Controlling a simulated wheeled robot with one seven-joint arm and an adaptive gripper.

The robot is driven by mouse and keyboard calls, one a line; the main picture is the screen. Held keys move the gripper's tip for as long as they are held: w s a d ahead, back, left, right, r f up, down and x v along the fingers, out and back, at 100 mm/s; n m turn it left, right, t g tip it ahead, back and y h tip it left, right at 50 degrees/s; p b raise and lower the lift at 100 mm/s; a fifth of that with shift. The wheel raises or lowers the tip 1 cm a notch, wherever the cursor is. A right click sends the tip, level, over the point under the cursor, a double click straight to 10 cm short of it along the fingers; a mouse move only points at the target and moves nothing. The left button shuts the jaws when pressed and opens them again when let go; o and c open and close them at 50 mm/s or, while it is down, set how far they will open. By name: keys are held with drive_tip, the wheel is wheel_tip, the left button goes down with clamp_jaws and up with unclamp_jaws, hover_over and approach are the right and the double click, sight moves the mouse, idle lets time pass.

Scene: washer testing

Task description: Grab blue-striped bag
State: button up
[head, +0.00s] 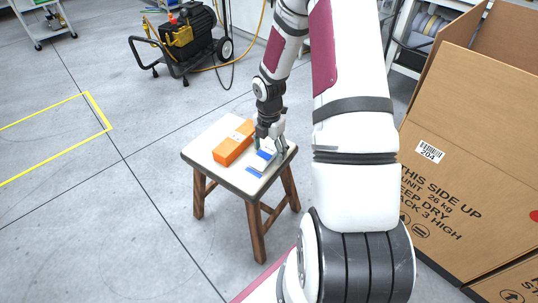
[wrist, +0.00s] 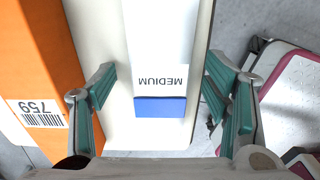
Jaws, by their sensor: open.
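The blue-striped bag (head: 262,161) lies on the wooden stool (head: 197,150), partly hidden under my gripper (head: 268,140) in the head view. In the wrist view the bag (wrist: 160,50) is white with a blue band at its near end and the word MEDIUM printed upside down. My gripper's two green-padded fingers (wrist: 160,76) are open, one on each side of the bag. Gaps show between the fingers and the bag, and nothing is held.
An orange box (head: 234,143) lies beside the bag on the stool; in the wrist view it (wrist: 40,70) is close to the left finger. A large cardboard box (head: 460,150) stands at right. A compressor (head: 185,38) stands behind. The floor left of the stool is clear.

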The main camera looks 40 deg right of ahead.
drive_tip(key=shift+c, duration=0.6)
drive_tip(key=c, duration=1.2)
drive_tip(key=shift+r, duration=0.15)
